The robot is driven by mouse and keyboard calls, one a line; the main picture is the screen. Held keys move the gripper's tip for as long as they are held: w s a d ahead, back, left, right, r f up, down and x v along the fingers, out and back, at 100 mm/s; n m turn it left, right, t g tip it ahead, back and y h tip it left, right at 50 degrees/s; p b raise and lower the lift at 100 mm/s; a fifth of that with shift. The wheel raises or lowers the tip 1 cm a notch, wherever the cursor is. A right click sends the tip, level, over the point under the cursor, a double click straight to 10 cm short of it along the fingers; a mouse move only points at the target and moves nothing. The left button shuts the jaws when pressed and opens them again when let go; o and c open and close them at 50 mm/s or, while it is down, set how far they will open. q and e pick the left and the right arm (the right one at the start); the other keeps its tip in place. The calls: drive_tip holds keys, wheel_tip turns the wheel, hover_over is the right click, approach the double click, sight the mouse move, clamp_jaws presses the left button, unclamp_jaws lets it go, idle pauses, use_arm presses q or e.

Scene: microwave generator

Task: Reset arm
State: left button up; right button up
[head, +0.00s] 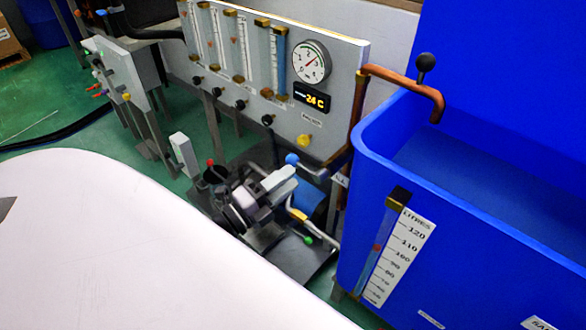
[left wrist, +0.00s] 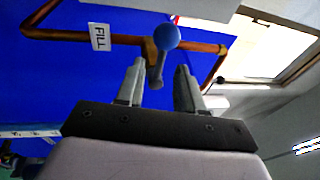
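My left gripper (head: 285,180) is low in front of the grey panel, beside a lever with a blue ball knob (head: 292,158). In the left wrist view, the fingers of my left gripper (left wrist: 158,75) stand apart. The blue knob (left wrist: 167,37) shows just beyond the fingertips, with its stem in line with the gap between them. I cannot tell whether a finger touches it. The lever sits on a copper pipe (left wrist: 85,37) with a FILL label (left wrist: 100,37). My right gripper is in neither view.
A blue tank (head: 450,190) with a litre scale (head: 399,257) stands at the right, a copper spout (head: 405,82) over its rim. The grey panel (head: 340,90) carries a dial (head: 311,62), flow tubes and knobs. Green floor (head: 50,120) is open at the left.

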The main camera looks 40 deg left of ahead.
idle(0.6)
use_arm(q)
drive_tip(key=shift+s+d+f+n, duration=0.1)
drive_tip(key=shift+f+n, duration=0.05)
drive_tip(key=shift+n, duration=0.45)
drive_tip(key=s+d+f+n+g+y, duration=0.2)
drive_tip(key=s+d+f+n+g, duration=0.8)
drive_tip(key=n, duration=0.7)
wheel_tip(320, 180, up, 9)
drive_tip(key=s+p, duration=0.2)
drive_tip(key=p, duration=1.1)
drive_tip(key=shift+s+t+y, duration=0.3)
drive_tip(key=shift+t, duration=0.1)
drive_tip(key=shift+d+f, duration=0.1)
drive_tip(key=shift+f, duration=0.05)
